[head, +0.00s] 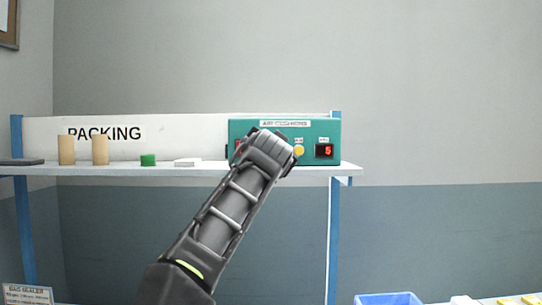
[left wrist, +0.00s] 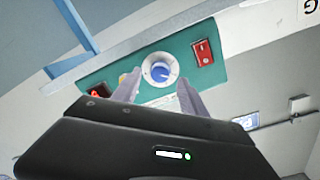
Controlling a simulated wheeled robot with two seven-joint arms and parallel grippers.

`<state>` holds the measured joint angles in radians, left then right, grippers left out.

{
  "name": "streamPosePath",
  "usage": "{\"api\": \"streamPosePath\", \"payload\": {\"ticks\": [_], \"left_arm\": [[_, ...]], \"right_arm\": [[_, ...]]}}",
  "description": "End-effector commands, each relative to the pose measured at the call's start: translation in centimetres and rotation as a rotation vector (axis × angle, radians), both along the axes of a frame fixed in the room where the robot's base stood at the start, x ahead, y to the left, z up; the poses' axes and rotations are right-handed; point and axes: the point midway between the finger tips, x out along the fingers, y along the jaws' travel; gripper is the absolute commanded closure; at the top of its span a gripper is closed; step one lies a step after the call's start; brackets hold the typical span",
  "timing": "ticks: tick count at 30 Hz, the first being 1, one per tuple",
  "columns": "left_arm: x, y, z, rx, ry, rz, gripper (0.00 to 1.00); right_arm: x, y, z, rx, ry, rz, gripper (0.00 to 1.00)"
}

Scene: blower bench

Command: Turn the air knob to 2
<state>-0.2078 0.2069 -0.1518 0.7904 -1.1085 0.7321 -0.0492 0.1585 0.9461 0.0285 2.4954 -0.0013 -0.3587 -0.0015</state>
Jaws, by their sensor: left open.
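The teal AIR CUSHIONS box (head: 315,133) stands on the shelf. In the left wrist view, its air knob (left wrist: 160,72) is blue on a round white dial; I cannot read its setting. A red display (head: 325,151) on the box shows 5. My left gripper (left wrist: 159,78) is open, with its fingers on either side of the knob in that view; I cannot tell whether they touch it. In the head view, my left wrist (head: 265,150) hides the knob and the fingertips. My right gripper is not in view.
A yellow button (head: 299,151) sits beside the display, close to my wrist. A red switch (left wrist: 202,54) is on the knob's other side.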

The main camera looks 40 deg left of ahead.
Motion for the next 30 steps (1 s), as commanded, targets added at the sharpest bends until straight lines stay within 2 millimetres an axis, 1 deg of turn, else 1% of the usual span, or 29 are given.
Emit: {"api": "streamPosePath", "payload": {"ticks": [1,3,6,10,14,27,30], "left_arm": [[-0.8,-0.6,-0.4,-0.001,-0.004,-0.003,0.49],[-1.8,-1.3,-0.4,-0.001,-0.002,-0.003,0.49],[-3.1,-2.2,-0.3,-0.001,-0.002,-0.003,0.49],[-4.1,-2.9,-0.1,-0.001,-0.001,-0.001,0.49],[-4.4,-3.0,0.0,-0.001,0.001,0.001,0.49],[-4.4,-3.0,0.0,0.0,0.001,0.001,0.49],[-4.4,-3.0,0.4,0.0,0.001,0.001,0.49]], "right_arm": [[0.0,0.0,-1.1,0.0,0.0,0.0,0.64],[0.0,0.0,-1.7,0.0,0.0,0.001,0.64],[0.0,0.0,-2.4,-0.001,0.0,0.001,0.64],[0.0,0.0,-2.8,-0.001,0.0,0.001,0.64],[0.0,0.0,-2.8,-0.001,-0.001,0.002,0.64],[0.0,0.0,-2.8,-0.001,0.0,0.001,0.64],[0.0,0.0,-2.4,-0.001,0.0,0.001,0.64]]}}
